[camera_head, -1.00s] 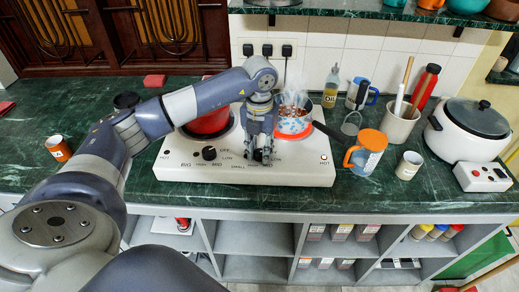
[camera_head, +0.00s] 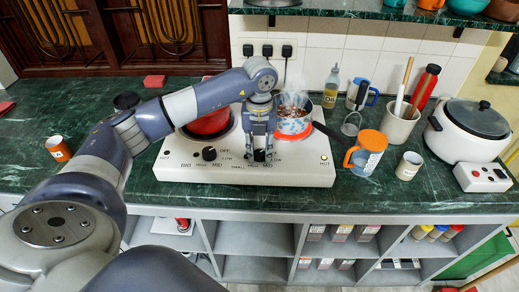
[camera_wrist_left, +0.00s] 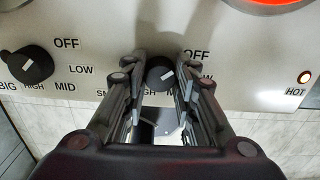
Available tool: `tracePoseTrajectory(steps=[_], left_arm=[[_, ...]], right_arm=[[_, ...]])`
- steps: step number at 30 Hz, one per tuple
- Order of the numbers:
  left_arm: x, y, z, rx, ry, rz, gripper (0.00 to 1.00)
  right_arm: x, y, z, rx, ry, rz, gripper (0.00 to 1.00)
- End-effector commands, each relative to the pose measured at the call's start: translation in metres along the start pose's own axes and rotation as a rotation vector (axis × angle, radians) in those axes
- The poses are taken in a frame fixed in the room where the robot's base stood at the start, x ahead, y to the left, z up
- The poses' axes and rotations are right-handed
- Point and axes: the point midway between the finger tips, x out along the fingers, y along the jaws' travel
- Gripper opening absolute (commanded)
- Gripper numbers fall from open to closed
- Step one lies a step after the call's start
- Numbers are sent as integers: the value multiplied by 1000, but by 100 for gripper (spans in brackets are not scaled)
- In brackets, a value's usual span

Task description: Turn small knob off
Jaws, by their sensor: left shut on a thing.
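The white two-burner stove (camera_head: 215,173) stands on the green counter. Its small knob (camera_wrist_left: 160,75) is the right one on the front panel, black with a white mark. My left gripper (camera_head: 260,153) reaches down over the panel, its fingers on both sides of this knob and shut on it. In the wrist view the fingers (camera_wrist_left: 160,95) hide part of the labels. OFF shows up and right of the knob; the exact setting is hard to tell. The big knob (camera_head: 209,153) is untouched. The HOT light (camera_wrist_left: 304,77) on the right glows.
A red pot (camera_head: 208,122) stands on the left burner. A steaming patterned pot (camera_head: 292,122) stands on the right burner, which glows red; its dark handle points right. An orange-handled jug (camera_head: 366,152) and a cup (camera_head: 409,165) stand right of the stove.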

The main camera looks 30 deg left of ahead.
Motion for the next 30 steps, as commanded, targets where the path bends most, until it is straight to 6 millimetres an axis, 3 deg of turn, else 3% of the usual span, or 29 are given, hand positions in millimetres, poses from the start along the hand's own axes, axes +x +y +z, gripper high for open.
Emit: tracePoseTrajectory(steps=[3,4,7,20,30], left_arm=[[-1,0,1,-2,-3,-1,2],[-1,0,1,-2,-3,-1,28],[-1,0,1,-2,-2,-1,48],[-9,0,1,0,-2,-1,48],[-76,0,1,0,-5,-3,48]], right_arm=[[0,0,0,0,0,0,47],[0,0,0,0,0,0,47],[0,0,0,0,0,0,47],[0,2,0,-1,0,3,47],[0,0,0,0,0,0,47]])
